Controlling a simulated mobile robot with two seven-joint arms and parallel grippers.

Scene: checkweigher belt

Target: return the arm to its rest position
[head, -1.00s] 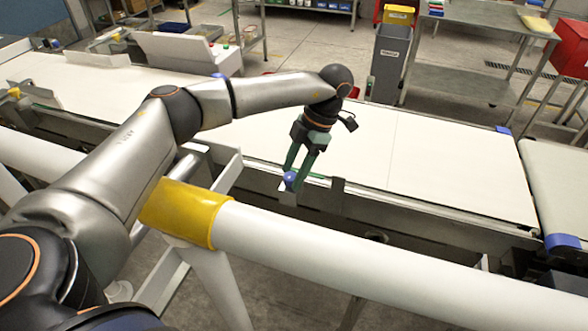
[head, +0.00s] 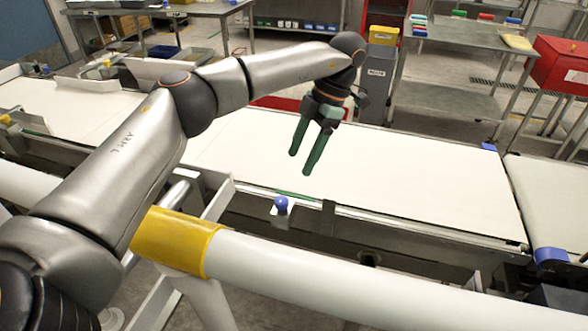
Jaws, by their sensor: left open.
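My left gripper (head: 300,164) is in the head view, above the white belt (head: 430,175). Its two green fingers point down and stand apart, with nothing between them. My left arm reaches in from the left, over the white rail with the yellow sleeve. A blue knob (head: 281,203) sits on the near side frame of the belt, below the gripper and apart from it. My right gripper is not in view.
A white rail (head: 380,285) with a yellow sleeve (head: 175,240) runs across the front. A second belt (head: 555,190) lies at the right. Behind stand metal tables (head: 450,95), a grey bin and a red box (head: 556,65). The belt's right part is clear.

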